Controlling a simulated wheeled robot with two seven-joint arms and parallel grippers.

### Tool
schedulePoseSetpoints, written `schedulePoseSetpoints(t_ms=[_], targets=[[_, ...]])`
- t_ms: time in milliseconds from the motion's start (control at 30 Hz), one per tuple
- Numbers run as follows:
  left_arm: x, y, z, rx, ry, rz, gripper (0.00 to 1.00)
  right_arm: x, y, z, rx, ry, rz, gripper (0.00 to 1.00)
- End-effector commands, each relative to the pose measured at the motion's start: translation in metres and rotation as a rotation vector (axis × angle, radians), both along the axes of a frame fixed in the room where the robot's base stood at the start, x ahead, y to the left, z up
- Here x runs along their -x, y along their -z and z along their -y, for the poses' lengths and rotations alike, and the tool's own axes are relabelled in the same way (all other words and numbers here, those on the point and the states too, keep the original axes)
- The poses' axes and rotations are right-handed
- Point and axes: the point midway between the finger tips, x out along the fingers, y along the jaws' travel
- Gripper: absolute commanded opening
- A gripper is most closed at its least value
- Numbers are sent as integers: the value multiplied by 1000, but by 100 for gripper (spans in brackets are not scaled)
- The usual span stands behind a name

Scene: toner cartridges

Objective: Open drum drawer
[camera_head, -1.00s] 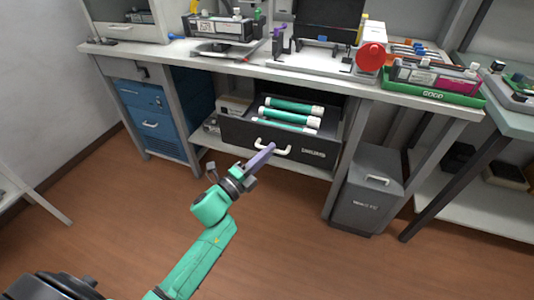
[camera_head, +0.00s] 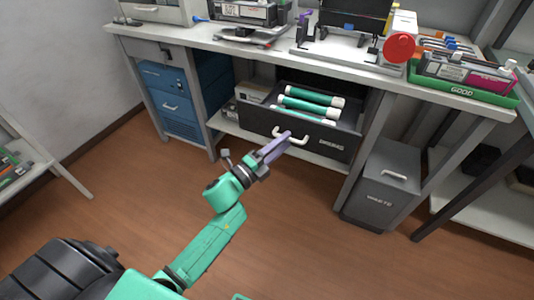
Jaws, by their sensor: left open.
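The dark drum drawer (camera_head: 318,138) sits under the workbench and stands pulled out, its inside showing. Several green drums with white ends (camera_head: 312,103) lie in it. A white handle (camera_head: 289,138) is on its front face. My left gripper (camera_head: 277,147), with purple fingers, is open just in front of the handle's left part. The fingertips overlap the handle in the picture; I cannot tell whether they touch it. My right gripper does not show.
A grey waste bin (camera_head: 384,187) stands right of the drawer. A blue cabinet (camera_head: 170,103) is at the left under the bench. The workbench (camera_head: 245,55) carries a green tray (camera_head: 466,90) and a red round part (camera_head: 399,47). The brown floor in front is clear.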

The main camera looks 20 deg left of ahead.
Motion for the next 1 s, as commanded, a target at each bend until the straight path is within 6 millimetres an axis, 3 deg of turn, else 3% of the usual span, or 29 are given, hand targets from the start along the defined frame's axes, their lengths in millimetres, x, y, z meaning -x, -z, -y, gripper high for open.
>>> schedulePoseSetpoints(t_ms=[400,500,633,1000], targets=[[97,20,-48,-1,-1,-5,45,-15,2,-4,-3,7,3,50],[112,22,-56,-1,-1,-3,45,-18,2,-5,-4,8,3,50],[121,22,-60,-2,0,0,45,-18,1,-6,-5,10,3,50],[121,22,-60,-1,1,0,45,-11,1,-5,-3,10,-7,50]])
